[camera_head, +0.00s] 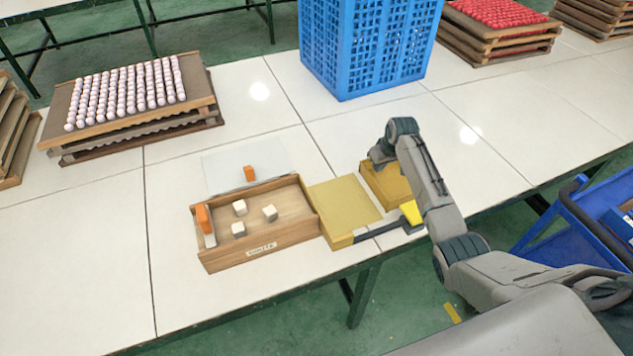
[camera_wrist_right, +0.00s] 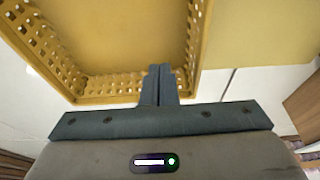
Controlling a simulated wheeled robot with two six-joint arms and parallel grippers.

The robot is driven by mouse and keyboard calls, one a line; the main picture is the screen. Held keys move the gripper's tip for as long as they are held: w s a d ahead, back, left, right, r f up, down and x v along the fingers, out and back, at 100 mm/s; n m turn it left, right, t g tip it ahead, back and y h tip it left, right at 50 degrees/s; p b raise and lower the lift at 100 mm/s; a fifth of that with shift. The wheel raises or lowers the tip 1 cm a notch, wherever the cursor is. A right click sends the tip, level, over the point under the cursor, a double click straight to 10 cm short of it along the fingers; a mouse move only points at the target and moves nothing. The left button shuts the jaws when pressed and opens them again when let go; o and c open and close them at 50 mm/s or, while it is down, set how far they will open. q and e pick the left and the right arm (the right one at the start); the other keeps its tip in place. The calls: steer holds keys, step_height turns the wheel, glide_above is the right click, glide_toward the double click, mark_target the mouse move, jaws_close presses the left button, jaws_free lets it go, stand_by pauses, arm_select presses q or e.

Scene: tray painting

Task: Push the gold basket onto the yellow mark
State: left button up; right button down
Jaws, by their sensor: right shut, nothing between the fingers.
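The gold basket (camera_head: 388,189) stands on the table, partly behind my right arm in the head view. In the right wrist view the basket (camera_wrist_right: 79,88) shows its perforated walls and empty floor. The yellow mark (camera_head: 343,202) is a flat square just left of the basket in the head view; it also shows at the upper right of the right wrist view (camera_wrist_right: 255,35). My right gripper (camera_wrist_right: 160,84) is shut and empty, its fingertips at the basket's near wall in that view; contact is unclear. My left gripper is out of view.
A wooden tray (camera_head: 285,237) with several small white blocks and an orange piece sits left of the mark. A yellow-ended tool with a dark handle (camera_head: 380,229) lies in front of the mark and basket. A tall blue crate (camera_head: 365,45) stands behind. Clear table lies right.

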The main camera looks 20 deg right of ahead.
steer(key=shift+s+a+r+p, duration=0.15)
steer(key=shift+a+p, duration=0.8)
steer(key=shift+a, duration=0.85)
steer(key=shift+s+a+p, duration=0.15)
steer(key=shift+a+p, duration=0.8)
steer(key=shift+a, duration=0.85)
steer(key=shift+s+a+p, duration=0.15)
steer(key=shift+a+p, duration=0.5)
steer(key=shift+a, duration=0.8)
steer(key=shift+s+a+p, duration=0.1)
steer(key=shift+a+p, duration=0.5)
steer(key=shift+a, duration=0.85)
steer(key=shift+s+a+p, duration=0.2)
steer(key=shift+a+p, duration=0.6)
steer(key=shift+a, duration=1.85)
steer(key=shift+s+a+p, duration=0.2)
steer(key=shift+a+p, duration=0.3)
steer(key=shift+a, duration=1.75)
steer(key=shift+w+d+p, duration=0.1)
steer(key=shift+d+p, duration=0.2)
steer(key=shift+d, duration=0.8)
step_height(320, 180, up, 11)
steer(key=p, duration=0.3)
